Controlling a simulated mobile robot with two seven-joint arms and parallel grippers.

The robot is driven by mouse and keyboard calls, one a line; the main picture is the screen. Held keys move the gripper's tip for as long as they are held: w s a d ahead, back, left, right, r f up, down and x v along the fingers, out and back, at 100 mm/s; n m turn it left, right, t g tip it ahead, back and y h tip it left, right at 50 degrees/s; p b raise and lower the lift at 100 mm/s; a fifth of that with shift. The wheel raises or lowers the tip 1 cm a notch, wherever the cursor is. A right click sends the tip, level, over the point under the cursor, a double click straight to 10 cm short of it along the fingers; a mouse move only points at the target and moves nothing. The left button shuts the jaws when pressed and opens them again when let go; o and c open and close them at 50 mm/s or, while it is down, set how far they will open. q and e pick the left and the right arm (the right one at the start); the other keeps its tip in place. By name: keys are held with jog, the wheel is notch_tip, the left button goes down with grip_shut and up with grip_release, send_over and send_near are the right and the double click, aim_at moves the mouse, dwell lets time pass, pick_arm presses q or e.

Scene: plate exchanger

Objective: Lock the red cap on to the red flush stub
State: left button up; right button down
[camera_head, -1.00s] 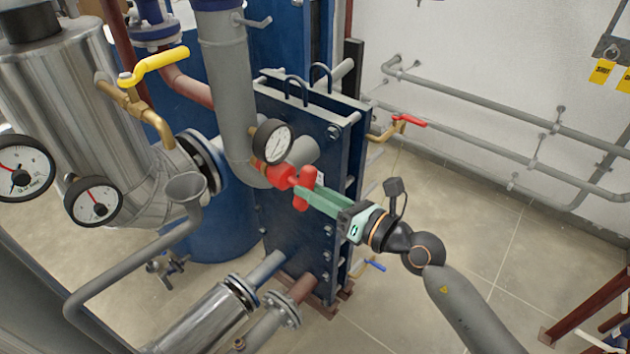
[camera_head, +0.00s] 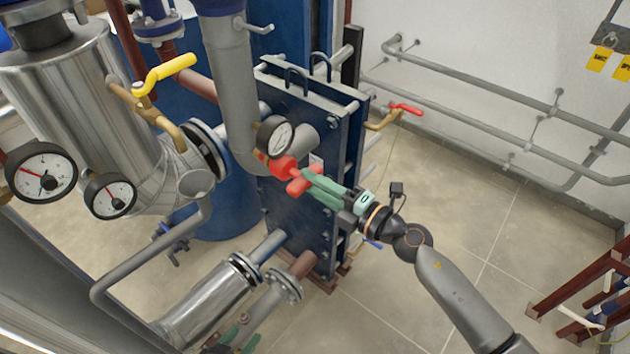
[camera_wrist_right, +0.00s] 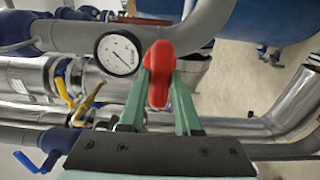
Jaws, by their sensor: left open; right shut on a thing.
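The red cap (camera_head: 301,184), a winged piece, sits at the outer end of the red flush stub (camera_head: 281,166), below the pressure gauge on the plate exchanger. The two are in line and appear to touch; I cannot tell whether they are locked. My right gripper (camera_head: 309,188) is shut on the cap, reaching in from the right. In the right wrist view the red cap (camera_wrist_right: 158,75) is between the green fingers (camera_wrist_right: 158,95), and the stub is hidden behind it.
The gauge (camera_head: 274,136) and a thick grey vertical pipe (camera_head: 232,95) stand close to the stub. The blue plate exchanger (camera_head: 301,225) is behind it. Flanged pipes (camera_head: 284,286) lie below.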

jog(key=shift+w+r+m, duration=0.1)
jog(key=shift+r+m, duration=0.2)
jog(key=shift+m, duration=0.6)
jog(key=c, duration=1)
grip_release()
jog(key=shift+a, duration=0.1)
jog(key=o, duration=0.3)
jog(key=shift+a+f, duration=0.1)
jog(key=shift+f, duration=0.05)
jog(key=shift+o, duration=0.9)
jog(key=shift+f, duration=0.1)
jog(key=shift+f, duration=0.1)
jog(key=b+v, duration=0.2)
jog(key=v, duration=1)
jog(key=shift+s+d, duration=0.2)
jog(key=shift+d, duration=0.1)
